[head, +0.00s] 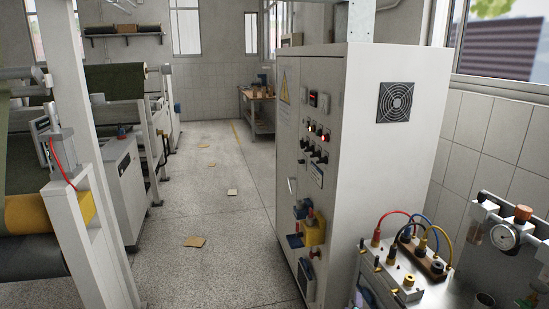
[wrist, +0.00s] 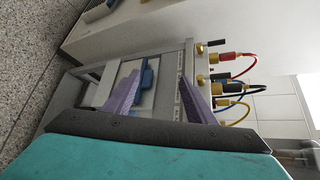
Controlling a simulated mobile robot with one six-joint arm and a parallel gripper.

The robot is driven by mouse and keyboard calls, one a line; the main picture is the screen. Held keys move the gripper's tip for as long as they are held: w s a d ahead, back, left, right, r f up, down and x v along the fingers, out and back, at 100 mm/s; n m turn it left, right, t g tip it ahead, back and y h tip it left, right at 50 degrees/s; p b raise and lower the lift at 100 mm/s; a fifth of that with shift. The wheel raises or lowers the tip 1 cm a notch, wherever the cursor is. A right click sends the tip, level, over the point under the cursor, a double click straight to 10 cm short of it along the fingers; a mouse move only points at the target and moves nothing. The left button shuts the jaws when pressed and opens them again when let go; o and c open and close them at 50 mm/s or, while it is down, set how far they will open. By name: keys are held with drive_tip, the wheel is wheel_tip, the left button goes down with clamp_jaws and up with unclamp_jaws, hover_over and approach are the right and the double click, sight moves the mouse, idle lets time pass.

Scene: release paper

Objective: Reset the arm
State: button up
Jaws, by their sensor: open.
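My gripper (wrist: 160,76) shows in the wrist view with its two lavender fingers spread apart and nothing held between them. Its teal and dark grey body fills the bottom of that view. Beyond the fingers is a pale metal unit (wrist: 97,90) with a blue part (wrist: 147,75) on its face; the fingers hide some of it. I cannot tell how far the fingers are from it. In the head view the arm is not clearly visible.
A tall white control cabinet (head: 385,150) stands right of centre. Beside it is a terminal box (head: 405,275) with red, blue and yellow cables, and a pressure gauge (head: 503,236). Roller machines (head: 120,170) line the left. The speckled aisle floor (head: 225,215) is mostly open, with scattered paper scraps (head: 195,241).

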drive_tip(key=s+a+f+n+g+y, duration=0.35)
drive_tip(key=s+a+f+n, duration=0.45)
drive_tip(key=f, duration=0.4)
drive_tip(key=s+a+f+n+g+y, duration=0.3)
drive_tip(key=s+a+f+n+g, duration=0.3)
drive_tip(key=s+f, duration=0.45)
drive_tip(key=s+a+f+n+g, duration=0.1)
drive_tip(key=s+f+n+g, duration=0.4)
drive_tip(key=s, duration=0.7)
drive_tip(key=s+d+r+n+g+h, duration=0.1)
drive_tip(key=s+d+n+g, duration=0.1)
drive_tip(key=s+n, duration=0.2)
drive_tip(key=s+d+r+n+g+h, duration=0.1)
drive_tip(key=s+d+n+g, duration=0.1)
drive_tip(key=s, duration=0.7)
drive_tip(key=shift+n+g, duration=0.35)
drive_tip(key=shift+n, duration=0.55)
drive_tip(key=shift+w, duration=0.1)
idle(0.4)
